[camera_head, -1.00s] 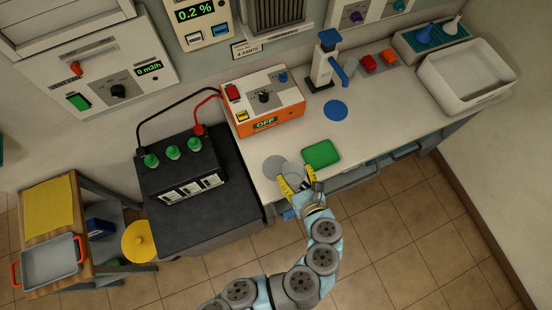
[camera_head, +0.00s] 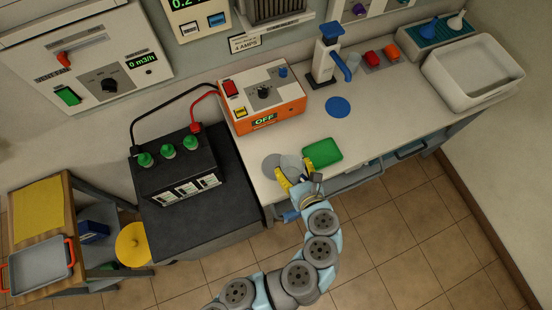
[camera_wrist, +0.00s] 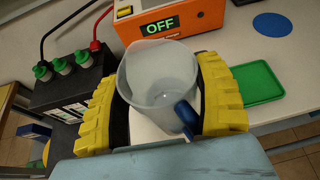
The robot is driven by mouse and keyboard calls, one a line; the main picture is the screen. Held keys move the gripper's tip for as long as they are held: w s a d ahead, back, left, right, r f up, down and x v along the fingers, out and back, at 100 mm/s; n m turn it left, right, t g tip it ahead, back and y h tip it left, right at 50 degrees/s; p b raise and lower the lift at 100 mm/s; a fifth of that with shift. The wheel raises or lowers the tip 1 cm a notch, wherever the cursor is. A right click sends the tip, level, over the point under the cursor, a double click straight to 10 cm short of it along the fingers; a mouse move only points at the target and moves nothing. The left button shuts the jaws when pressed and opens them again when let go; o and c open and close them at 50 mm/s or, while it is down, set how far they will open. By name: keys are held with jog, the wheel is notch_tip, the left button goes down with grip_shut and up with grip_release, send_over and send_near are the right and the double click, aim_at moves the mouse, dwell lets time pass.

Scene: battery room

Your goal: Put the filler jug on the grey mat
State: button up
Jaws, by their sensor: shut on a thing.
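The filler jug (camera_wrist: 160,85) is a translucent pale grey vessel with a blue handle, upright in the wrist view. My gripper (camera_wrist: 168,100) is shut around it, with a yellow ribbed finger on each side. In the head view my gripper (camera_head: 297,175) holds the jug (camera_head: 291,163) over the front of the worktop. The round grey mat (camera_head: 269,166) lies just left of the jug and is partly covered by it from this angle. I cannot tell whether the jug's base touches anything. The mat is hidden in the wrist view.
A green tray (camera_head: 322,153) lies close to the right of my gripper. The orange charger (camera_head: 264,103) stands behind, and the black battery (camera_head: 177,168) is to the left. A blue disc (camera_head: 338,107) and a dispenser (camera_head: 325,57) are further back. A white basin (camera_head: 475,72) is at the right.

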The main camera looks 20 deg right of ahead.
aim_at(286, 162)
jog(key=b+x, duration=0.1)
jog(key=x, duration=0.1)
jog(key=a+b+x, duration=0.1)
jog(key=b+x, duration=0.1)
jog(key=shift+w+d+f, duration=0.1)
jog(key=shift+w+f, duration=0.05)
jog(key=shift+f, duration=0.05)
jog(key=shift+w+a+f+b, duration=0.1)
jog(key=shift+w+f+b, duration=0.2)
jog(key=shift+w+f, duration=0.85)
jog(key=shift+w+a+f+b, duration=0.1)
jog(key=shift+w+f+b, duration=0.35)
jog(key=shift+f, duration=1.35)
jog(key=shift+w+a+f+b, duration=0.1)
jog(key=shift+w+f+b, duration=0.1)
jog(key=shift+w+f, duration=1)
jog(key=shift+s+f, duration=0.25)
jog(key=shift+f, duration=0.15)
jog(key=o, duration=1.2)
jog(key=shift+o, duration=0.2)
